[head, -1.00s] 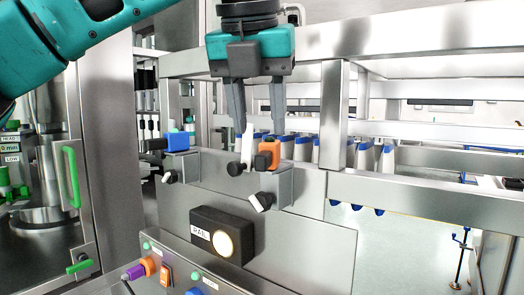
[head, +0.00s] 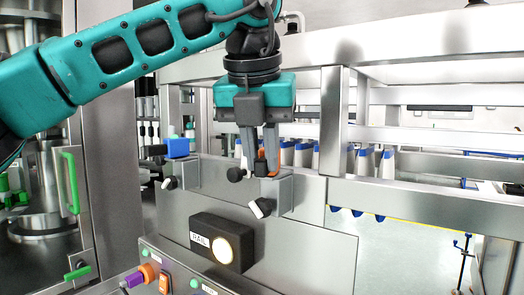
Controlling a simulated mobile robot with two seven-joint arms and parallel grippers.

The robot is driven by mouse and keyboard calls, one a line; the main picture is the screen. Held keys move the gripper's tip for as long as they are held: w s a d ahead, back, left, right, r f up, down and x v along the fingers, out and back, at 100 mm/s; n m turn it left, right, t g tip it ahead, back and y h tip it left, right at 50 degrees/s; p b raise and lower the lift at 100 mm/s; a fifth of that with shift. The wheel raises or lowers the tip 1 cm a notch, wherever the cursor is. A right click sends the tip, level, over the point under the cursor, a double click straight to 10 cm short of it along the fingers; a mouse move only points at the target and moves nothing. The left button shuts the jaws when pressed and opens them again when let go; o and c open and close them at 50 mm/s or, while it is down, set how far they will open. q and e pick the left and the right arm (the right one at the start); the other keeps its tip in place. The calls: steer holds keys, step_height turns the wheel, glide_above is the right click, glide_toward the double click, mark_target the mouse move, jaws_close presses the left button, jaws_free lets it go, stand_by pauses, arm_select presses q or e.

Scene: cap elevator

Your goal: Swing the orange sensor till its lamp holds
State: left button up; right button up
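My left gripper (head: 261,170) points down at the orange sensor (head: 273,174), its fingers on either side of it. The fingers are close together, seemingly shut on the sensor, and hide most of it; only small orange patches and a black front part between the fingers show. The sensor sits on a grey metal bracket (head: 284,191) with a white-tipped black knob (head: 260,208) at its front. Below, a black box (head: 206,228) labelled RAIL carries a round lamp (head: 222,250), which looks pale yellow and lit. My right gripper is not in view.
A blue sensor (head: 178,147) stands on a similar bracket to the left. Metal rails (head: 420,203) and a post (head: 334,120) flank the gripper on the right, with white, blue-capped bottles (head: 364,162) behind. A control panel (head: 190,270) lies below.

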arm_select(q)
jaws_close()
steer(key=m, duration=0.1)
steer(key=a+m+h+p, duration=0.1)
steer(key=shift+w+a+m, duration=0.25)
steer(key=shift+m, duration=0.15)
steer(key=o, duration=0.6)
jaws_free()
